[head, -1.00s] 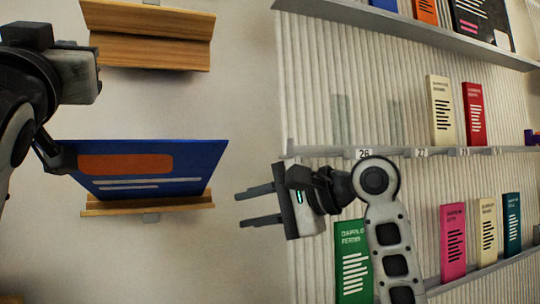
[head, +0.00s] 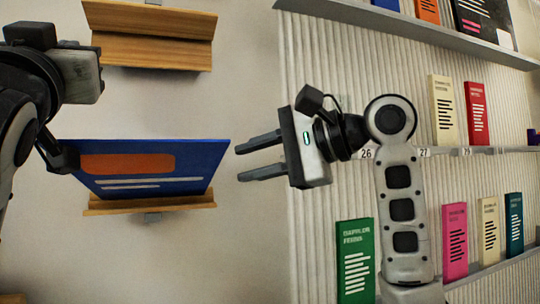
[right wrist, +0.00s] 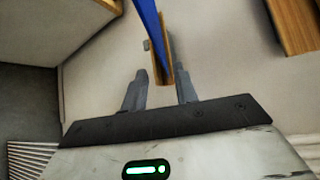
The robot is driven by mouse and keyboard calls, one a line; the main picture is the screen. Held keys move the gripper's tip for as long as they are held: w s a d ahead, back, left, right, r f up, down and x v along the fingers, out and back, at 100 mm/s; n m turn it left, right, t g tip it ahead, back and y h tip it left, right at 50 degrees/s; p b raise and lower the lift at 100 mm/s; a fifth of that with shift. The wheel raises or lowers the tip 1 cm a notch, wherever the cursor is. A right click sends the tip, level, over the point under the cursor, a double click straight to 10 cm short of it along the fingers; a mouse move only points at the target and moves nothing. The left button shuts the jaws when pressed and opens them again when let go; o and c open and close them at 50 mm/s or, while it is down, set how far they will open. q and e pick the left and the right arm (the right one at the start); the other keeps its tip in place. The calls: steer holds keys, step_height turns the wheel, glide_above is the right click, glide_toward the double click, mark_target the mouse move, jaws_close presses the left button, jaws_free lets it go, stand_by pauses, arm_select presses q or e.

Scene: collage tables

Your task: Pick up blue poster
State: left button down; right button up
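The blue poster (head: 190,160), with an orange block and pale lines, stands tilted on the lower wooden ledge (head: 150,205). My left gripper (head: 62,158) is at the poster's left edge; a dark finger shows there, but its grip is unclear. My right gripper (head: 240,162) is open and empty, just right of the poster's right edge, with its fingers pointing left. In the right wrist view, the poster (right wrist: 147,22) shows edge-on beyond and roughly between the open fingers (right wrist: 160,80), with the ledge (right wrist: 165,62) beside it.
An upper wooden ledge (head: 150,50) is empty on the wall above the poster. A ribbed display wall (head: 320,100) to the right has grey shelves (head: 480,45) with several upright booklets, including a green one (head: 354,260) near my right arm. The wall around the poster is bare.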

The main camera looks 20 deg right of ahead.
mark_target(215, 171)
steer(key=x, duration=0.9)
steer(key=shift+w+a, duration=0.1)
jaws_close()
arm_select(q)
steer(key=shift+r, duration=0.65)
arm_select(e)
steer(key=shift+f, duration=0.1)
arm_select(q)
steer(key=v, duration=1.2)
